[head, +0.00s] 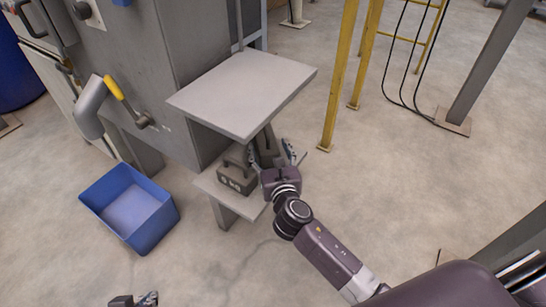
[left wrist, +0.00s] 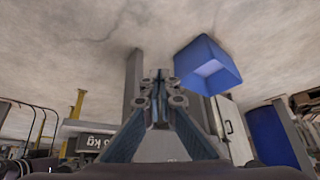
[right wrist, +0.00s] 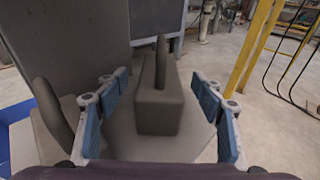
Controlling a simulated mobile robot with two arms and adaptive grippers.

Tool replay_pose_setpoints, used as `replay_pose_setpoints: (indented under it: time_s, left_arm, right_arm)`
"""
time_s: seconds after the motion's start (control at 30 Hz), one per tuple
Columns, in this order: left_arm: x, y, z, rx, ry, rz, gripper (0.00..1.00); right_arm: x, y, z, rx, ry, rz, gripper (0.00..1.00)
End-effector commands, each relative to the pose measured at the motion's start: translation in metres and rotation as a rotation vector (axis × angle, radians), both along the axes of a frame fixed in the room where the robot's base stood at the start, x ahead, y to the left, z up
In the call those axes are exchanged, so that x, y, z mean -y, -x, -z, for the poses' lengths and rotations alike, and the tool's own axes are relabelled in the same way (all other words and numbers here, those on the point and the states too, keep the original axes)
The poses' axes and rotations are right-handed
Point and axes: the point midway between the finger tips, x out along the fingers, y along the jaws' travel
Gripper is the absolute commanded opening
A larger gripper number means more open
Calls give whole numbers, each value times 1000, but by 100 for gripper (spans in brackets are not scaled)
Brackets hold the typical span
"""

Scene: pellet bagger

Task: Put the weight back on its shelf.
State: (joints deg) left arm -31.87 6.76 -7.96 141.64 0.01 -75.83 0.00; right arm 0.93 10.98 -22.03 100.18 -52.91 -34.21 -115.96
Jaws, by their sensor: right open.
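A dark grey block weight (head: 266,150) with an upright handle stands on the low grey shelf (head: 250,207), partly hidden under the upper plate. My right gripper (head: 277,157) is open in front of it. In the right wrist view this weight (right wrist: 158,112) stands upright between the spread fingers (right wrist: 160,100), with gaps on both sides. A second weight (head: 237,172) with a kg label stands to its left on the same shelf; its edge shows in the right wrist view (right wrist: 52,115). My left gripper (head: 136,300) is low at the bottom edge, its fingers together and empty in the left wrist view (left wrist: 158,78).
The grey upper plate (head: 243,88) overhangs the shelf. The grey machine (head: 185,60) stands behind. A blue bin (head: 130,208) is on the floor to the left. Yellow posts (head: 340,75) stand at the right. The floor between bin and shelf is clear.

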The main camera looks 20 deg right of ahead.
Motion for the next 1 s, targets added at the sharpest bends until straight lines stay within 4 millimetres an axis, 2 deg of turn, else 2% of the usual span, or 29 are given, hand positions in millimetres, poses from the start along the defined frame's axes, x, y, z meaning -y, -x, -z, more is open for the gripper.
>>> replay_pose_setpoints:
  time_s: [0.1,0.3,0.47,0.67,0.77,0.83,1.0]
  left_arm:
    - [-8,25,8,-104,-22,-9,0]
    - [-17,55,16,-222,-47,-18,0]
    - [-19,65,18,-263,-54,-22,0]
    - [-20,67,19,-268,-56,-22,0]
    - [-20,67,19,-268,-56,-22,0]
    - [-20,66,19,-267,-55,-22,0]
    - [-20,66,19,-267,-55,-22,0]
  right_arm:
    - [-3,21,-4,-2,0,-1,62]
    - [-6,48,-7,-2,0,-1,62]
    - [-7,57,-9,-1,0,0,62]
    - [-4,61,-7,-6,-44,19,62]
    - [7,70,-1,-26,-186,80,62]
    - [19,82,7,-49,-361,162,62]
    - [49,134,41,-106,-945,475,62]
